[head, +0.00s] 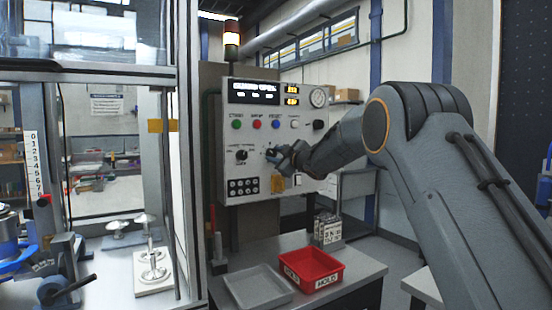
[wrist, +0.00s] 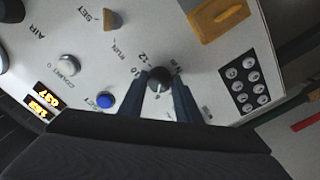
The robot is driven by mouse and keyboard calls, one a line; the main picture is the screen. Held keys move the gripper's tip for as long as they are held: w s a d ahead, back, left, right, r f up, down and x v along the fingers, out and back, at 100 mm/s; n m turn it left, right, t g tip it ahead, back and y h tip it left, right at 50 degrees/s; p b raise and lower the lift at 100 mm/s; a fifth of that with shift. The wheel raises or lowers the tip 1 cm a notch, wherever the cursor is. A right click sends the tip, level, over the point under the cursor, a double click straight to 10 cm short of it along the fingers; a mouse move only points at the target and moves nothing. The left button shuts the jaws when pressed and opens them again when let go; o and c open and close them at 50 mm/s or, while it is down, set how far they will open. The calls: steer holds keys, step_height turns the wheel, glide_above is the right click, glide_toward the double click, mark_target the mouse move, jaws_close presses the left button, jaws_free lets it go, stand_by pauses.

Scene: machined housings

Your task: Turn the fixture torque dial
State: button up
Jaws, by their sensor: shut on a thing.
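My gripper (head: 276,158) reaches the right half of the white control panel (head: 230,182) in the head view. In the wrist view my gripper (wrist: 161,88) has its two blue-grey fingers on either side of a round black dial (wrist: 159,75), shut on it. Printed numbers, including 10 and 12, stand around this dial; its label is too small to read surely. A pale pointer line shows on its face. In the head view the dial is mostly hidden behind my gripper.
A second black knob (head: 241,155) sits left on the panel. A row of coloured buttons (head: 256,124) and a gauge (head: 318,97) are above; a black button block (head: 243,187) and a yellow part (head: 279,185) below. A red bin (head: 330,262) and grey tray (head: 232,292) stand underneath.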

steer(key=shift+r, duration=0.1)
steer(key=o, duration=1)
steer(key=shift+s+d, duration=0.1)
steer(key=shift+s, duration=0.05)
steer(key=shift+b+v, duration=1.2)
steer(key=shift+v, duration=2.55)
